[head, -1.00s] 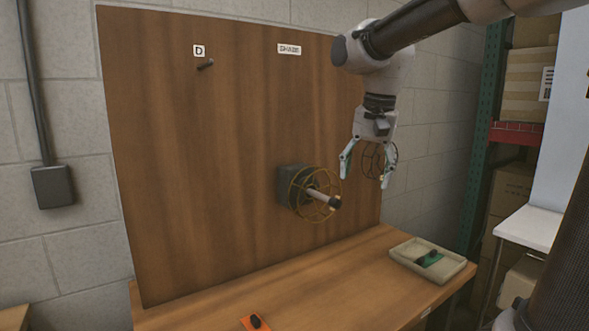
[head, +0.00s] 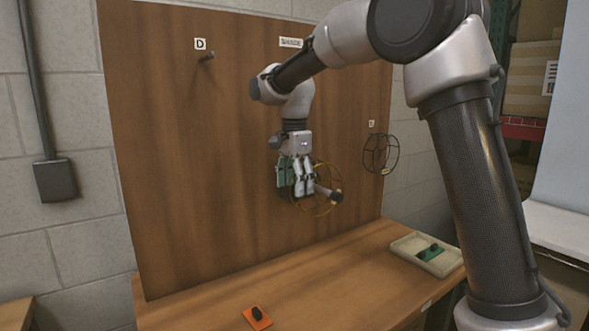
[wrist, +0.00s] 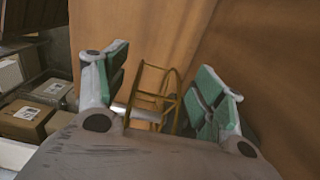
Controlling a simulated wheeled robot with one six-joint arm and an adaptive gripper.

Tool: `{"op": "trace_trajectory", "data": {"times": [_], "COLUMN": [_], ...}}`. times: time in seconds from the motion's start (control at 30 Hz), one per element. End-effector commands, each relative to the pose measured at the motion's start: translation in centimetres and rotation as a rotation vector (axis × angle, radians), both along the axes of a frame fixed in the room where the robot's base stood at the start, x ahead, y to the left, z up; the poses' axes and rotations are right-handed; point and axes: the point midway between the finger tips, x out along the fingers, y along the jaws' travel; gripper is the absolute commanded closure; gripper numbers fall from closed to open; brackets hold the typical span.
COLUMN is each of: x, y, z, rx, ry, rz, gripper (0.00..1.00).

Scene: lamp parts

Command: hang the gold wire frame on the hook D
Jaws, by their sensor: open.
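The gold wire frame (head: 318,215) is a round cage around the pale, dark-tipped rod (head: 325,190) that sticks out from the board's middle. My gripper (head: 299,192) hangs in front of the frame's left part in the head view and hides some of it. In the wrist view, my gripper (wrist: 165,75) is open, with the gold frame (wrist: 160,92) showing between its green-padded fingers. I cannot tell whether the fingers touch it. The hook D (head: 207,57) is a short dark peg, bare, at the board's upper left beside its D label (head: 200,44).
A dark wire frame (head: 381,154) hangs at the board's right edge. A tray (head: 408,254) with a green item is at the table's right. An orange piece (head: 257,318) with a black part lies at the front. The wooden board (head: 170,180) is clear below the hook D.

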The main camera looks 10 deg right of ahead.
Motion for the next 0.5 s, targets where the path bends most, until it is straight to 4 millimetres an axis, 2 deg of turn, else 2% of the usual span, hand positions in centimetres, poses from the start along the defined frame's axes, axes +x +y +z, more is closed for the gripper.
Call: {"op": "trace_trajectory", "data": {"times": [0.2,0.47,0.5], "x": [0.0,0.0,0.0], "y": [0.0,0.0,0.0], "z": [-1.7,-1.8,-1.8], "rx": [0.0,0.0,0.0], "ry": [-0.001,-0.001,-0.001], "rz": [0.0,0.0,0.001], "gripper": [0.31,0.31,0.39]}}
